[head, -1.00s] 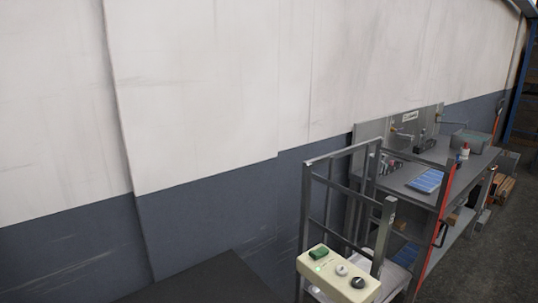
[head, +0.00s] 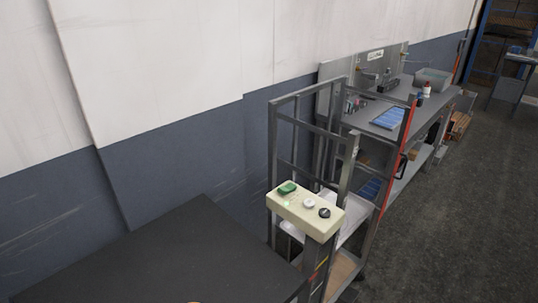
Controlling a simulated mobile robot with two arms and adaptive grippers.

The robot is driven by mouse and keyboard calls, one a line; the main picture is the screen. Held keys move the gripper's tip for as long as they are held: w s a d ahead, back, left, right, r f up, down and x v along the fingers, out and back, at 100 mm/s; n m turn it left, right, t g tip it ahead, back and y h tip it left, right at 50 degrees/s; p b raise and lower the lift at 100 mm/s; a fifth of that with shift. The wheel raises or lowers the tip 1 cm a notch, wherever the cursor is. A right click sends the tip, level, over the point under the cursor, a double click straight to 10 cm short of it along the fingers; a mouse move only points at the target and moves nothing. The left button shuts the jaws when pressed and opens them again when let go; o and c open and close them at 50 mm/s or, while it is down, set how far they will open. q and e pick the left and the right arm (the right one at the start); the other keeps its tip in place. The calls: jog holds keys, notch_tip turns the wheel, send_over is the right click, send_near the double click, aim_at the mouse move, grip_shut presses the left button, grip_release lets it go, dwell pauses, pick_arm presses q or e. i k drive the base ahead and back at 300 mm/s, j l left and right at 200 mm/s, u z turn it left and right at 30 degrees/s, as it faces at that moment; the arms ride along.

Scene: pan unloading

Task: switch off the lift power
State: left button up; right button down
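The lift's control box (head: 306,214) is a cream panel on a post at the near side of the grey metal lift frame (head: 273,150). On its top are a green rocker switch (head: 288,188), a small lit green lamp (head: 286,203), a white knob (head: 309,203) and a black knob (head: 324,212). The lamp glows. Neither of my grippers shows in the head view.
A dark flat tabletop (head: 150,262) fills the lower left, close to the control box. Behind the lift stands a grey workbench (head: 440,98) with a blue tray (head: 389,118) and a grey bin (head: 433,79). Open floor (head: 440,230) lies to the right.

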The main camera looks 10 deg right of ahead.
aim_at(290, 187)
jog(key=l+u, duration=0.1)
jog(key=u, duration=0.3)
jog(key=l+u, duration=0.15)
jog(key=u, duration=0.2)
jog(key=l+u, duration=0.1)
jog(key=u, duration=0.3)
jog(key=l+u, duration=0.1)
jog(key=u, duration=0.25)
jog(key=k+l+u, duration=0.4)
jog(key=k+l, duration=0.2)
jog(key=l, duration=0.35)
jog(key=k+l+u, duration=0.4)
jog(key=k+l, duration=0.3)
